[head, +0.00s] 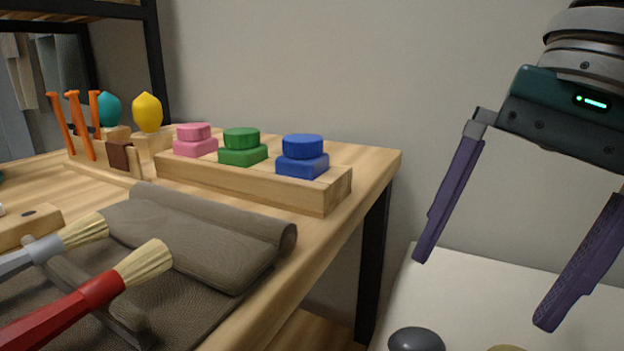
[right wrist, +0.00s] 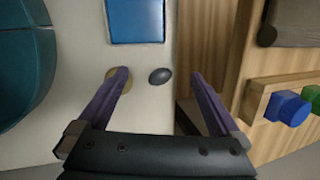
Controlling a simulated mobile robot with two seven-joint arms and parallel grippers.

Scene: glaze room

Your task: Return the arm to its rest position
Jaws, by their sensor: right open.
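My right gripper (head: 485,285) hangs at the right of the head view, its two purple fingers wide apart with nothing between them. It is to the right of the wooden table (head: 375,162), above a white surface (head: 445,275). In the right wrist view its fingers (right wrist: 160,85) are spread over that white surface, with a dark grey oval object (right wrist: 160,76) beyond and apart from them. The same dark oval object shows at the bottom of the head view (head: 416,340). My left gripper is not in view.
On the table stand a wooden block with pink (head: 195,140), green (head: 242,147) and blue (head: 302,156) knobs, a grey cloth roll (head: 215,235), a red brush (head: 90,300), a grey-handled brush (head: 55,245) and a rack (head: 110,160). A blue square (right wrist: 135,20) lies on the white surface.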

